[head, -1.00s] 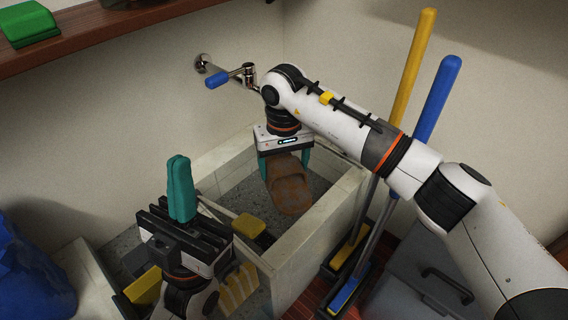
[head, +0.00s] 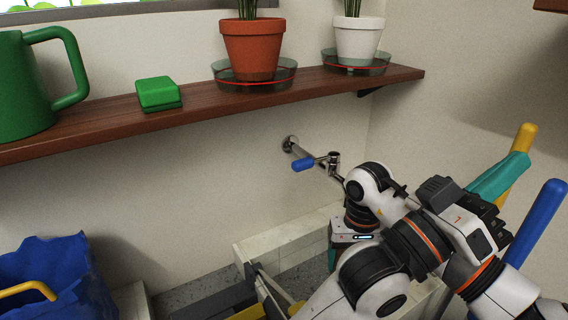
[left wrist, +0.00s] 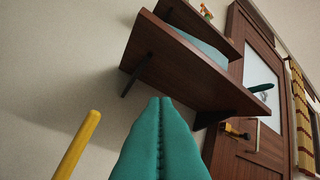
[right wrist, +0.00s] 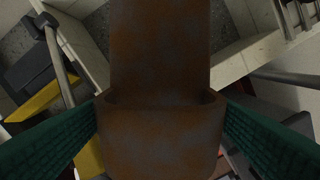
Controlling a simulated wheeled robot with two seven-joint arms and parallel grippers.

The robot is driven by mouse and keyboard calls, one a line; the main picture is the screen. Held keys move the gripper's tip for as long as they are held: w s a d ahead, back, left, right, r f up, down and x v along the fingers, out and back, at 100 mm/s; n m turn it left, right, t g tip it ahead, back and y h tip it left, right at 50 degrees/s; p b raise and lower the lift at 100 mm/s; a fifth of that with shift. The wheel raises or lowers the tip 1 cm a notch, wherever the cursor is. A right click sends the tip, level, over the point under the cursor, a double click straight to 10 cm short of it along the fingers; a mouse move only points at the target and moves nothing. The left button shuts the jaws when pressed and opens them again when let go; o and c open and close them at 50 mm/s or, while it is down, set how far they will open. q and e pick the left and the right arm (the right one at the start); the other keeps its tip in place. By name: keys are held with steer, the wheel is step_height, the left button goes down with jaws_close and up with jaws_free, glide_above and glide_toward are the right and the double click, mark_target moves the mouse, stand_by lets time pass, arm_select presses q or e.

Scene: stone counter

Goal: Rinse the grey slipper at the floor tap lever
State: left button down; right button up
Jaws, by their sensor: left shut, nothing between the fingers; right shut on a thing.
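The slipper (right wrist: 160,140) looks brown with greyish patches, not plain grey. It fills the middle of the right wrist view, between the teal fingers of my right gripper (right wrist: 162,125), which is shut on it. In the head view the slipper is hidden behind my arms; one teal finger (head: 332,257) shows inside the basin. The wall tap (head: 334,160) with its blue lever (head: 303,165) is above and slightly left of my right wrist. My left gripper (head: 512,162) is shut and empty at the right, its teal fingers together; they also show in the left wrist view (left wrist: 160,110).
The pale basin (head: 290,234) stands below the tap. A wooden shelf (head: 200,101) above holds a green mug (head: 22,85), a green block (head: 158,92) and potted plants (head: 252,48). Yellow (head: 525,137) and blue (head: 540,220) handles stand at right.

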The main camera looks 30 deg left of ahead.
arm_select(q)
steer(key=w+a+n+y, duration=0.2)
steer(key=w+a+n, duration=0.15)
steer(key=a, duration=0.55)
steer(key=w+a+n+y, duration=0.3)
steer(key=w+a, duration=0.2)
steer(key=a, duration=0.4)
steer(key=s+a+f+h, duration=0.15)
steer(key=s+a, duration=0.35)
steer(key=a, duration=0.5)
steer(key=s+a+f+h, duration=0.1)
steer(key=s+a+f, duration=0.3)
steer(key=a, duration=0.6)
steer(key=w+a+f+n+g+y, duration=0.3)
steer(key=w+a+f+n+g, duration=0.3)
steer(key=w+f, duration=0.4)
steer(key=t, duration=0.1)
glide_toward(317, 160)
steer(key=shift+h, duration=0.35)
steer(key=shift+w+d+f, duration=0.15)
steer(key=shift+w+f, duration=0.05)
steer(key=shift+w, duration=0.45)
steer(key=shift+w+d+f, duration=0.1)
steer(key=shift+w+f, duration=0.1)
steer(key=shift+w, duration=0.45)
steer(key=shift+w+d+f, duration=0.15)
steer(key=shift+w+f, duration=0.1)
steer(key=shift+w, duration=0.4)
